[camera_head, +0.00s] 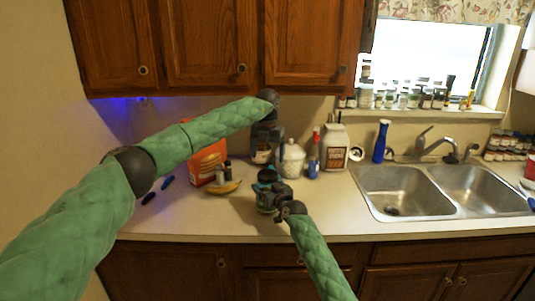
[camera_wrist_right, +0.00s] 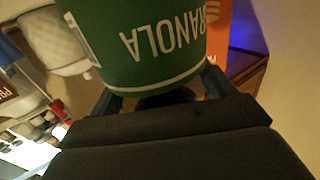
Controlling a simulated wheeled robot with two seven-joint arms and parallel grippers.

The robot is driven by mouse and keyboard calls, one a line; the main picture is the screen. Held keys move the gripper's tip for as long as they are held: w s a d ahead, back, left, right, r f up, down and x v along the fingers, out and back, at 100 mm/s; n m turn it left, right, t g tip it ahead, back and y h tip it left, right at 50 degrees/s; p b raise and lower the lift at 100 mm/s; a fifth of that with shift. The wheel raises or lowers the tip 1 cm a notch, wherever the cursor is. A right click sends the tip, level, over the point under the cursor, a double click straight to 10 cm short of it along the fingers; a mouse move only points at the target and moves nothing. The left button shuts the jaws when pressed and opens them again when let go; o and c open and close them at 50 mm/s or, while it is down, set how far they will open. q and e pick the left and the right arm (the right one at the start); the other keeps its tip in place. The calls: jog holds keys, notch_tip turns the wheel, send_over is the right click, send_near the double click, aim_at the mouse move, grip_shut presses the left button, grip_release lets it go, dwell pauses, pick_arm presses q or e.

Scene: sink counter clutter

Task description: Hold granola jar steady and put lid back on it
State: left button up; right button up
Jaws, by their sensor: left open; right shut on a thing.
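The green granola jar (camera_wrist_right: 160,45) fills the top of the right wrist view, its "GRANOLA" lettering upside down there. My right gripper (camera_wrist_right: 163,92) is shut on the jar, with a finger on each side of it. In the head view my right gripper (camera_head: 268,184) is low over the front of the counter, and the jar is small and mostly hidden by it. My left gripper (camera_head: 263,155) is open and points down, behind and above the right one. I cannot make out the lid in either view.
An orange box (camera_head: 206,163), a banana (camera_head: 224,188) and small dark bottles stand left of the grippers. A white canister (camera_head: 291,160), a blue bottle (camera_head: 313,160) and a white labelled jug (camera_head: 335,147) stand to the right. The double sink (camera_head: 400,190) lies further right.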

aim_at(267, 174)
pick_arm(q)
jog(key=shift+f, duration=4.05)
jog(key=c, duration=1)
jog(key=o, duration=1.2)
jog(key=shift+c, duration=0.2)
jog(key=shift+r, duration=0.1)
notch_tip(267, 174, up, 12)
